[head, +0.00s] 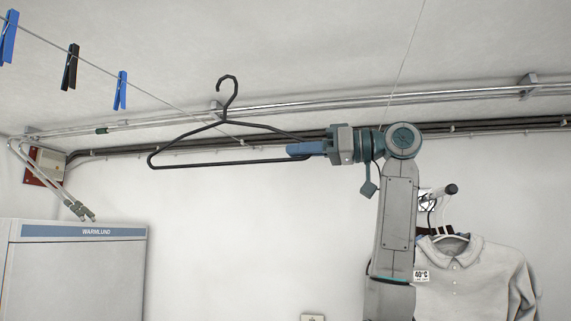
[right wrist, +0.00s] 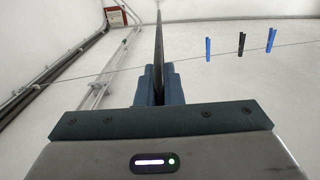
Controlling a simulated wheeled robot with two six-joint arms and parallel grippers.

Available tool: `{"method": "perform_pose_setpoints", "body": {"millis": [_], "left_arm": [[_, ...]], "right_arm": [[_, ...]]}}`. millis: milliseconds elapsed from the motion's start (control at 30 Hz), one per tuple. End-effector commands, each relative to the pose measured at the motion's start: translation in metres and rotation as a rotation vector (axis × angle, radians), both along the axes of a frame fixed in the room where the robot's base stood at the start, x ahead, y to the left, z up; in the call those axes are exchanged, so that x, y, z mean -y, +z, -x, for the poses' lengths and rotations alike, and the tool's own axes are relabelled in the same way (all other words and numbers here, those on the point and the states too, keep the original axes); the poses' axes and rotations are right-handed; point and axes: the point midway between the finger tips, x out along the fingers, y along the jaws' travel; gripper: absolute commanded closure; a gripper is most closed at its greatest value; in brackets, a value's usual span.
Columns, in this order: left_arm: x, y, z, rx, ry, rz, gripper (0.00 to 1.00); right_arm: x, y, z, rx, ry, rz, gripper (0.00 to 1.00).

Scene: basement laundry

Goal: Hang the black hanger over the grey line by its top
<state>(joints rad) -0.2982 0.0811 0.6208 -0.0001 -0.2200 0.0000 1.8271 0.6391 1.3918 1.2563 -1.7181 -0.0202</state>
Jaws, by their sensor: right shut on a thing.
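The black hanger (head: 228,122) is held up in the air, roughly level, with its hook pointing up. My right gripper (head: 303,149) is shut on the hanger's right end. In the right wrist view the hanger (right wrist: 158,55) shows edge-on between the fingers (right wrist: 158,88). The grey line (head: 150,95) runs from the upper left down towards the hanger; in the right wrist view the line (right wrist: 190,58) crosses behind or near the hanger. In the head view the hook stands above the line's lower stretch; I cannot tell whether they touch. My left gripper is not in view.
Blue and black pegs (head: 70,67) sit on the line at the left. Metal pipes (head: 300,104) run along the wall. A white cabinet (head: 75,270) stands lower left. A pale shirt (head: 460,275) hangs at the right. The wall below the hanger is clear.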

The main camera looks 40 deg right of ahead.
Motion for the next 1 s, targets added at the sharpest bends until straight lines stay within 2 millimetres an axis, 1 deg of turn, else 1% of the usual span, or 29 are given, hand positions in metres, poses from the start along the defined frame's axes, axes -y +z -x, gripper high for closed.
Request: {"method": "perform_pose_setpoints", "body": {"millis": [367, 1000], "left_arm": [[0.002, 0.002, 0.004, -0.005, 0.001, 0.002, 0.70], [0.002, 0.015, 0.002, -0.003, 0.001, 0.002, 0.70]], "right_arm": [[-0.001, 0.000, -0.001, -0.001, 0.005, -0.003, 1.00], [-0.026, 0.001, -0.036, -0.001, 0.005, -0.003, 1.00]]}}
